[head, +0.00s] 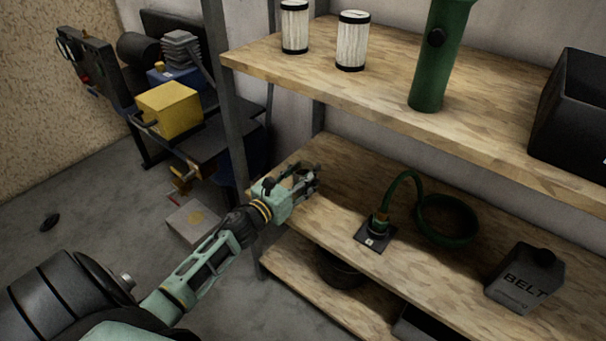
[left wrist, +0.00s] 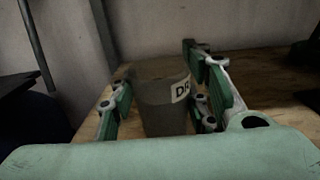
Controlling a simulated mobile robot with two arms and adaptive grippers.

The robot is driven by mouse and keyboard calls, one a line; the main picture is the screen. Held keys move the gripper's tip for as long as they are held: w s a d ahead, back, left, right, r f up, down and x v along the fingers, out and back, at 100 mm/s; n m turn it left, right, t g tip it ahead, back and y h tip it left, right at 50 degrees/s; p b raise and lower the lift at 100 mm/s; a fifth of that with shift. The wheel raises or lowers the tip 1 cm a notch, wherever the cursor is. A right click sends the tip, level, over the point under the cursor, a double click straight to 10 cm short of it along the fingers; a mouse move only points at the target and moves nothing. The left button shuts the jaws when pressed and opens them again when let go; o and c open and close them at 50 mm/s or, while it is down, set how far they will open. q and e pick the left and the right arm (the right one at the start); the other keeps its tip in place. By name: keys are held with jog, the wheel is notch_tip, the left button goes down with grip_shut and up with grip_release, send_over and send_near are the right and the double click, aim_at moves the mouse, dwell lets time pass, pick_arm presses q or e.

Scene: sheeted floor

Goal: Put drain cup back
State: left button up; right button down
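The drain cup (left wrist: 160,102) is a dark grey, open-topped cup with a white label reading "DR"; the rest of the label is cut off. It stands close to upright between the fingers of my left gripper (left wrist: 162,98) in the left wrist view. The fingers lie against both its sides, and my gripper looks shut on it. In the head view my left gripper (head: 306,180) is at the left end of the middle wooden shelf (head: 345,170). Whether the cup's base touches the shelf is hidden. My right gripper is not in view.
A metal post (head: 232,125) rises left of my gripper. The upper shelf (head: 480,130) holds filters (head: 352,42), a green cylinder (head: 436,65) and a black bin (head: 580,120).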

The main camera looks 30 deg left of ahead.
pick_arm(q)
jog(key=o, duration=0.4)
jog(key=shift+r, duration=0.1)
